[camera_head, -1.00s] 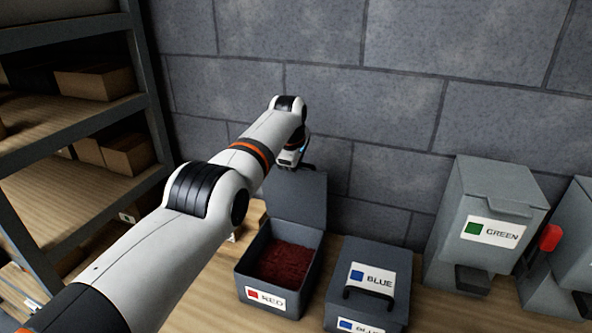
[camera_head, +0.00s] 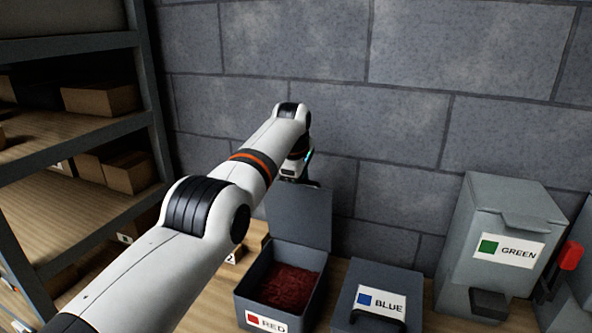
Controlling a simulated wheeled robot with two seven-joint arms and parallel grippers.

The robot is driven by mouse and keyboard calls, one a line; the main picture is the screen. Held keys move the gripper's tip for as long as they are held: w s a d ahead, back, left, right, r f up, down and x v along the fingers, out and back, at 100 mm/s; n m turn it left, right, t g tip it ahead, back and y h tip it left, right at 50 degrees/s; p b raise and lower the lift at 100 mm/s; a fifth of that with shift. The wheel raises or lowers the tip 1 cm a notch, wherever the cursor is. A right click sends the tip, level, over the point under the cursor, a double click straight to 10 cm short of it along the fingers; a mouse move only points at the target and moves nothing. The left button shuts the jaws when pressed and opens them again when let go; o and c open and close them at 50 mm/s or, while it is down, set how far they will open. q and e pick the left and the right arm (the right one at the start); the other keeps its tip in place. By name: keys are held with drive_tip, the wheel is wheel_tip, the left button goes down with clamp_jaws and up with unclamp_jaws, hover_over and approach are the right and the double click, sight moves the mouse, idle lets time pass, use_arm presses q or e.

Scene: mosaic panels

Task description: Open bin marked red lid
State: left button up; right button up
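The bin marked RED (camera_head: 252,286) stands on the wooden bench, with dark red material (camera_head: 289,288) inside. Its grey lid (camera_head: 301,217) is raised upright at the back of the bin. My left arm comes in from the lower left and reaches over to the lid. My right gripper is not in view.
A closed bin marked BLUE (camera_head: 347,294) stands right of the red bin. A shelf rack with cardboard boxes (camera_head: 101,98) is at left. A block wall is behind.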

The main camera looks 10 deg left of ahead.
use_arm(q)
drive_tip(key=b, duration=0.3)
drive_tip(key=shift+s+r, duration=0.15)
drive_tip(key=shift+s, duration=0.1)
drive_tip(key=b+v, duration=0.1)
drive_tip(key=v, duration=0.8)
drive_tip(key=shift+r, duration=0.35)
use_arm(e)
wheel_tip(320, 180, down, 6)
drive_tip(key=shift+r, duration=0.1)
use_arm(q)
drive_tip(key=shift+s, duration=0.1)
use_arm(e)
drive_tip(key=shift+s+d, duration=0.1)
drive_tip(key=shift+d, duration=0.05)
